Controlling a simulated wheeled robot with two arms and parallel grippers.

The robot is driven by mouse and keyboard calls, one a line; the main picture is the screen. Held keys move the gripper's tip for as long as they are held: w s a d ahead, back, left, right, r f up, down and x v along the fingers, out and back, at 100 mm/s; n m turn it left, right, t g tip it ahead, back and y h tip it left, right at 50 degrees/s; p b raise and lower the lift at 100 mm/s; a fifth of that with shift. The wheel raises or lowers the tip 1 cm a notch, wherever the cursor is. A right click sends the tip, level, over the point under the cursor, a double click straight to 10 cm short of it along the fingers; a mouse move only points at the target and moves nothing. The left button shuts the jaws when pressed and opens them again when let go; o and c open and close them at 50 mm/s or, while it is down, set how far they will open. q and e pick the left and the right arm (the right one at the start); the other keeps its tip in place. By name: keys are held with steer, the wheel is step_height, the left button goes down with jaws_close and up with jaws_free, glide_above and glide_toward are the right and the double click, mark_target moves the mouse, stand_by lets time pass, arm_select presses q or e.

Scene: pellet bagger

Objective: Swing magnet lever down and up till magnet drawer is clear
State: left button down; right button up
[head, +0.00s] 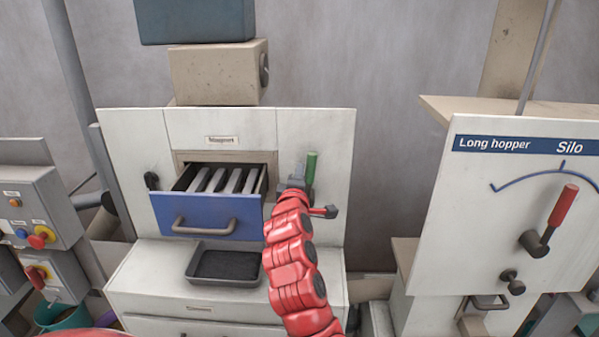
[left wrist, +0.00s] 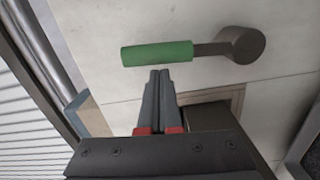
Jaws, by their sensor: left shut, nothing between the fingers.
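The magnet lever's green handle (head: 311,168) stands upright on the white cabinet front, right of the drawer; my arm hides its lower part in the head view. In the left wrist view the green handle (left wrist: 157,53) joins a dark arm and round pivot (left wrist: 243,45). My left gripper (head: 297,182) is shut and empty, its tips (left wrist: 160,74) right beside the handle; I cannot tell whether they touch it. The blue magnet drawer (head: 207,213) is pulled open and shows several grey bars (head: 222,180). My right gripper is not in view.
A dark tray (head: 193,265) sits on the ledge below the drawer. On the right stands a hopper panel (head: 470,200) with a red-handled lever (head: 562,206). Grey control boxes (head: 40,205) with buttons are at the left. A beige box (head: 215,72) is on top of the cabinet.

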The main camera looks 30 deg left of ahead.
arm_select(q)
steer(key=shift+d, duration=0.1)
stand_by(0.3)
steer(key=shift+w+d+m, duration=0.15)
steer(key=shift+d+m, duration=0.05)
steer(key=shift+m, duration=0.2)
steer(key=shift+w+d, duration=0.1)
steer(key=shift+w+d+m+b, duration=0.4)
steer(key=shift+d+m+b, duration=0.3)
steer(key=shift+m, duration=0.2)
steer(key=w+d+f+m+b, duration=0.3)
steer(key=d+m+b, duration=0.3)
steer(key=m+b, duration=0.2)
steer(key=shift+w+d+f+g+b, duration=0.2)
steer(key=shift+w+g+b, duration=0.15)
steer(key=shift+b, duration=0.25)
steer(key=shift+w, duration=0.1)
